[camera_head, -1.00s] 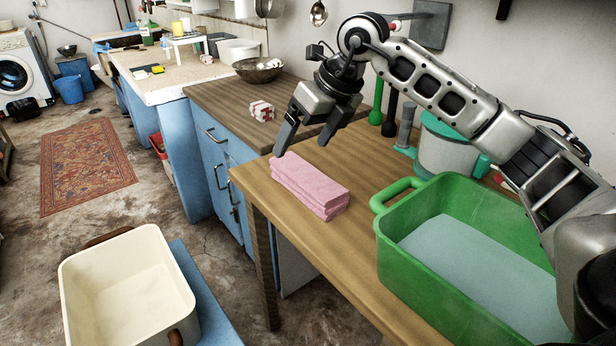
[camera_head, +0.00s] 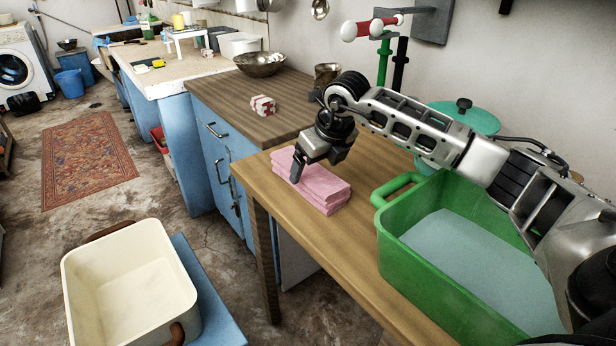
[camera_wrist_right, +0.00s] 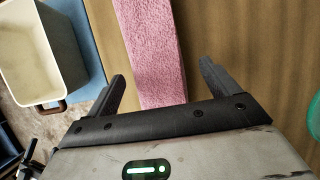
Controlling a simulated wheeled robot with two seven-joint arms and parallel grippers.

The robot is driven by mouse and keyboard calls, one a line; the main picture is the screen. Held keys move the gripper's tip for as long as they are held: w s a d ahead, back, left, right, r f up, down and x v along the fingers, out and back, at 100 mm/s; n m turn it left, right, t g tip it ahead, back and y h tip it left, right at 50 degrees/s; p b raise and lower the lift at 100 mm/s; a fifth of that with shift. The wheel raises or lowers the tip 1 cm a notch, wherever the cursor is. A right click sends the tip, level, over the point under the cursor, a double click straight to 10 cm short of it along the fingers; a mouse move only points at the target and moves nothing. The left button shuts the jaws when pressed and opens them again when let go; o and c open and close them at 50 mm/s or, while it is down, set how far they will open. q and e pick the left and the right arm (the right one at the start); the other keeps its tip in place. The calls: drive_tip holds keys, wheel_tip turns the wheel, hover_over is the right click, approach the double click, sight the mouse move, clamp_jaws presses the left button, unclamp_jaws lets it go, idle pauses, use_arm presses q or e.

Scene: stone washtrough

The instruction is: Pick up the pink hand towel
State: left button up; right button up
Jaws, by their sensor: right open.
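The pink hand towel (camera_head: 318,190) lies folded in a stack on the wooden table, near its left edge. My right gripper (camera_head: 313,176) is above the towel with its fingers pointing down, and it hides part of the towel's far end. In the right wrist view the towel (camera_wrist_right: 152,50) runs between the two open fingers of the gripper (camera_wrist_right: 160,92), with bare wood showing on both sides of it. The gripper is open and empty. I cannot tell from these frames whether the fingertips touch the towel. My left gripper is out of view.
A green tub (camera_head: 420,270) of bluish water stands on the wooden table (camera_head: 290,222) to the right of the towel. A cream bin (camera_head: 125,280) stands lower left. A red-and-white packet (camera_head: 263,105) lies on the darker counter behind. Table in front of the towel is clear.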

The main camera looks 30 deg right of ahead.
sight(312, 170)
drive_tip(key=x, duration=0.4)
drive_tip(key=shift+a+f, duration=0.1)
drive_tip(key=shift+a, duration=0.1)
drive_tip(key=c, duration=1.2)
drive_tip(key=shift+w, duration=0.1)
